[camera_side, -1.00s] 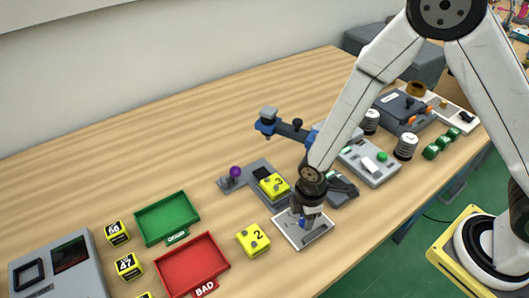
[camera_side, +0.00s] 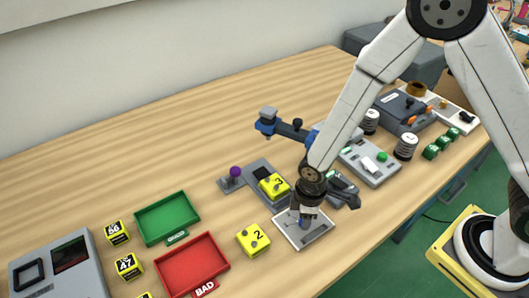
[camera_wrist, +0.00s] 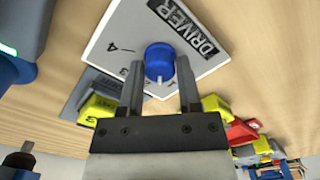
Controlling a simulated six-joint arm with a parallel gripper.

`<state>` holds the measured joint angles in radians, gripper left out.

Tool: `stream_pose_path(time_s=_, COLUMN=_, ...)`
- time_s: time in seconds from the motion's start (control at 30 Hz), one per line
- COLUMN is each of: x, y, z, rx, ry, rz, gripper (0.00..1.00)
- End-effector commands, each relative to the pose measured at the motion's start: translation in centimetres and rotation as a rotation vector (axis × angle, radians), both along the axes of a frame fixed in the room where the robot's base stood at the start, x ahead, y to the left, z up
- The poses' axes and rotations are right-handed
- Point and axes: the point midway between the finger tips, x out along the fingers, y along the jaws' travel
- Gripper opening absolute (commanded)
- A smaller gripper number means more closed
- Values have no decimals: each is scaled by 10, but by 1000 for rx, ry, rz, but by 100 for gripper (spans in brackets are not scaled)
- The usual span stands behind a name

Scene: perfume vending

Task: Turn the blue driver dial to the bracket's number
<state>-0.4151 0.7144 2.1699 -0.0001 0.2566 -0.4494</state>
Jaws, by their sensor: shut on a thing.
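The blue driver dial (camera_wrist: 159,61) sits on a white plate labelled DRIVER (camera_wrist: 118,32). My gripper (camera_wrist: 160,78) is shut on the dial, one finger on each side. A pale pointer on the dial faces my gripper in the wrist view. A 4 shows on the plate; other numbers are partly hidden. In the side view my gripper (camera_side: 307,212) points down over the plate (camera_side: 288,231) and hides most of the dial. A yellow bracket marked 3 (camera_side: 273,186) sits on a grey fixture (camera_side: 258,171). A yellow bracket marked 2 (camera_side: 253,240) lies on the table.
A blue and grey clamp arm (camera_side: 290,130) stands behind my gripper. A green tray (camera_side: 168,219) and a red tray (camera_side: 192,265) lie to the left. A control box with a green button (camera_side: 382,157) stands to the right. Bare wood lies behind the fixtures.

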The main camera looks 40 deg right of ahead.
Motion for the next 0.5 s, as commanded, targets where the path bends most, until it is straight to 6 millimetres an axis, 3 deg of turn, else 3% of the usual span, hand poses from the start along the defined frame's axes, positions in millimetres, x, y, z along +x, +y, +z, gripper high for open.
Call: stream_pose_path(time_s=0.5, x=-1, y=-1, z=0, rx=-1, ry=3, rz=-488, gripper=0)
